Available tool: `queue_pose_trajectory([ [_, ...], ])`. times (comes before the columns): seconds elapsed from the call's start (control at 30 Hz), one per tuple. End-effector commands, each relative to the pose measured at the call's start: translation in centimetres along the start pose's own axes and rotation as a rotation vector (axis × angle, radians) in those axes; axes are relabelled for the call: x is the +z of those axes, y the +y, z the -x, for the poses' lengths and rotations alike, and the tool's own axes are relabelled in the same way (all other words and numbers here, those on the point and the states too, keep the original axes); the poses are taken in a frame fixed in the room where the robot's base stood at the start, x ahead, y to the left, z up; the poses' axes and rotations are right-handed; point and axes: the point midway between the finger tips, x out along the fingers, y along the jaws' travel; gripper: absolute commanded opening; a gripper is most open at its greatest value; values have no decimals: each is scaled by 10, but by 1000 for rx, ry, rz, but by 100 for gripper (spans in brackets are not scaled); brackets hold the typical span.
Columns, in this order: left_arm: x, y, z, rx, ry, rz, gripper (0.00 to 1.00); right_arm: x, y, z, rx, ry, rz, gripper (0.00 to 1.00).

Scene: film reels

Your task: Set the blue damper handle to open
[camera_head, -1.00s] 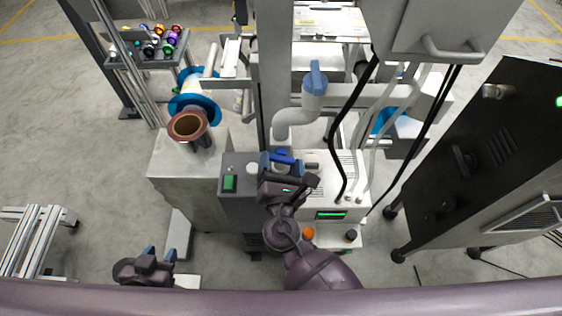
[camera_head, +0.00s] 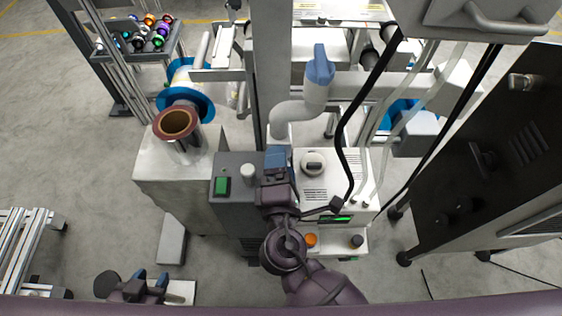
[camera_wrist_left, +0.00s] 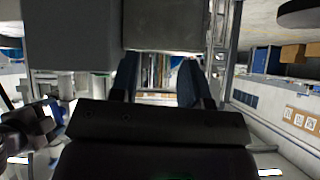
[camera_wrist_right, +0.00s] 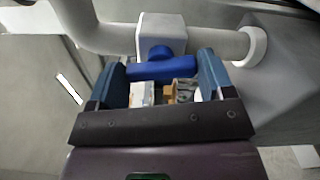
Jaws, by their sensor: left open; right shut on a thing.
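The blue damper handle (camera_wrist_right: 163,69) shows in the right wrist view as a short bar with a round hub, on a white square housing (camera_wrist_right: 160,33) in a white pipe. It lies crosswise between the two blue-grey fingers of my right gripper (camera_head: 277,152), which is shut on it. In the head view this gripper is over the grey cabinet below the pipe elbow and largely hides the handle. My left gripper (camera_head: 151,279) is open and empty at the lower left, away from the handle.
A grey cabinet (camera_head: 232,205) with a green switch (camera_head: 222,186) stands beside a white unit with a round knob (camera_head: 313,163). A copper-rimmed spool (camera_head: 176,122) is to the left. Black cables (camera_head: 352,130) hang right of my right gripper. A dark cabinet (camera_head: 485,155) stands at the right.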

Motion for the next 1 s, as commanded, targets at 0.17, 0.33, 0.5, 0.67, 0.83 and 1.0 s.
queue_pose_trajectory([
  [0.17,9,1,-7,6,-16,-5,43,0,-4,0,-4,-1,-120,51],
  [0.33,6,2,-10,9,-9,-6,43,0,-3,0,-3,-2,-199,51],
  [0.5,7,3,-10,10,-9,-13,43,0,-1,-1,0,-2,-244,51],
  [0.67,8,3,-10,9,-7,-16,43,0,0,-1,1,-2,-261,51],
  [0.83,8,3,-10,9,-7,-16,43,0,0,-1,2,-2,-265,51],
  [1.0,8,3,-9,9,-8,-16,43,0,0,-1,2,-2,-265,51],
])
